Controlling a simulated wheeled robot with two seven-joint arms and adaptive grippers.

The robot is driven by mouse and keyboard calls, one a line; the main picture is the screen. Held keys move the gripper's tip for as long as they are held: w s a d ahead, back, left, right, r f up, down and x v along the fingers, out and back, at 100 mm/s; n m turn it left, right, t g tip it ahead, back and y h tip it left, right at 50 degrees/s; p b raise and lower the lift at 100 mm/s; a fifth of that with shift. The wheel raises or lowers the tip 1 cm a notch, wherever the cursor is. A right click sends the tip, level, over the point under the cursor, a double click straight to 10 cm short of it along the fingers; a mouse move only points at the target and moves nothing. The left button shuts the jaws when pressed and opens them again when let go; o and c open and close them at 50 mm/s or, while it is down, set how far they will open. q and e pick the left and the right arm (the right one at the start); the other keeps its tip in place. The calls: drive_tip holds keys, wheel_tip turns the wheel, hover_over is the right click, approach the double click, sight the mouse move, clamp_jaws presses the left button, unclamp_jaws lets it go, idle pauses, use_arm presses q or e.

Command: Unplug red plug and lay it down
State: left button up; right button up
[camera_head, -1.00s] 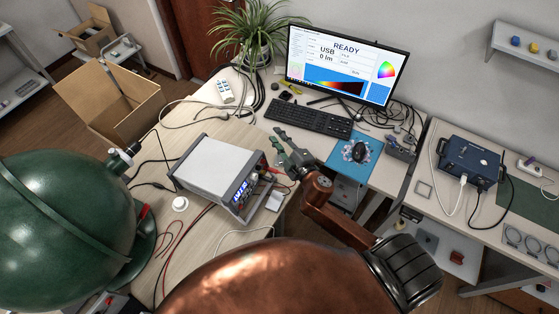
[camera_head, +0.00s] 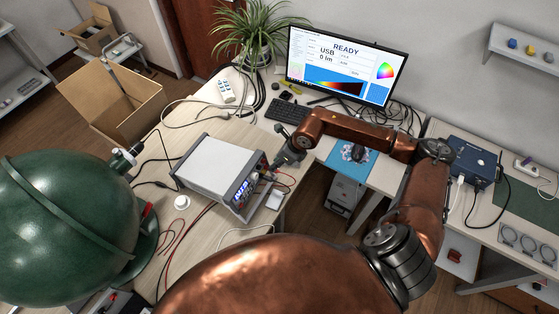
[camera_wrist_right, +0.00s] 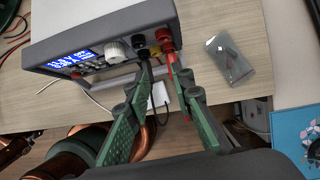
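The red plug (camera_wrist_right: 166,42) sits in a socket on the front of the grey power supply (camera_wrist_right: 100,22), beside a black plug (camera_wrist_right: 141,52), in the right wrist view. The power supply also shows in the head view (camera_head: 215,166). My right gripper (camera_wrist_right: 165,72) is open in front of the panel, with its green fingers apart and the red plug just beyond their tips. A red lead hangs from the plug beside the right finger. In the head view my right gripper (camera_head: 279,164) is at the supply's front corner. My left gripper is out of view.
A clear packet (camera_wrist_right: 230,60) lies on the table right of the plug. A large green sphere (camera_head: 65,225) fills the left side of the head view. The keyboard (camera_head: 287,111) and monitor (camera_head: 345,65) stand behind. Loose cables lie around the supply.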

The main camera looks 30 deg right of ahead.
drive_tip(key=shift+h, duration=0.3)
drive_tip(key=x, duration=0.2)
drive_tip(key=d+x, duration=0.1)
drive_tip(key=x, duration=0.4)
drive_tip(key=shift+w+d+f+p, duration=0.15)
drive_tip(key=shift+w+f+p, duration=0.05)
drive_tip(key=shift+f+p, duration=0.2)
clamp_jaws()
